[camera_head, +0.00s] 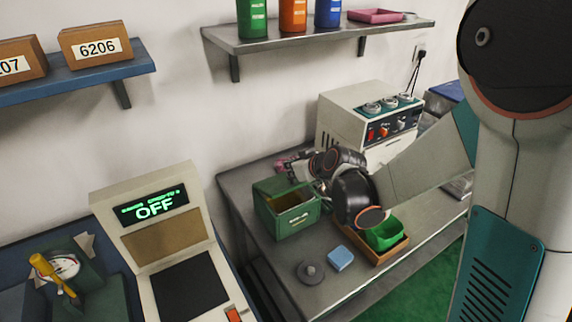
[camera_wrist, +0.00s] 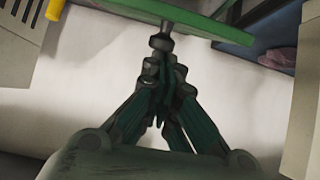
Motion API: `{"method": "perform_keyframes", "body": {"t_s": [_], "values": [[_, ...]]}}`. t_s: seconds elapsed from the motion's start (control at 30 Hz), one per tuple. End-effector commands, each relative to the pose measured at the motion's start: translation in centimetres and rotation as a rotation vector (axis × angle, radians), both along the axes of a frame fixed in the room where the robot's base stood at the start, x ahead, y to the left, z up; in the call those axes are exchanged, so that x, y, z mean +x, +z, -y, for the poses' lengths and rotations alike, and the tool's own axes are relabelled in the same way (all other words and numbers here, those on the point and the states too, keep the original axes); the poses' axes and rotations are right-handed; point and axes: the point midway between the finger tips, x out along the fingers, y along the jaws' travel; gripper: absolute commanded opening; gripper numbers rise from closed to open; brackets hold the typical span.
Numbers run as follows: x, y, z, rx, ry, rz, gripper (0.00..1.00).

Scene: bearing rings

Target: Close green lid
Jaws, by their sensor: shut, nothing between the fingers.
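A dark green box (camera_head: 292,222) with a pale label on its front stands on the grey bench in the head view. Its upper part (camera_head: 273,187) is darker; how far the lid is open cannot be told from there. My gripper (camera_head: 305,168) is just behind and right of the box, partly hidden by my wrist. In the wrist view my gripper (camera_wrist: 163,48) has its fingers together and empty. A green panel (camera_wrist: 205,24), probably the lid, lies right at the fingertips, seen nearly edge-on; whether they touch is unclear.
A bright green bin (camera_head: 385,236) sits in a brown tray (camera_head: 392,253) under my wrist. A blue block (camera_head: 340,258) and a grey knobbed disc (camera_head: 310,271) lie in front. A machine with dials (camera_head: 350,122) stands behind. A shelf (camera_head: 300,38) hangs above.

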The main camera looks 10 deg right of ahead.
Motion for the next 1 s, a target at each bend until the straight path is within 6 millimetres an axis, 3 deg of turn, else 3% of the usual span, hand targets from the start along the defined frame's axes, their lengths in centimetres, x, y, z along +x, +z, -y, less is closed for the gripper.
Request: {"method": "perform_keyframes", "body": {"t_s": [0.1,0.5,1.0], "values": [[-1.4,-2.0,0.6,-0.001,-0.002,-0.001,0.0],[-3.9,-6.2,1.7,0.0,-0.001,-0.001,0.0],[-4.6,-7.8,1.9,0.0,0.0,-0.001,0.0]]}}
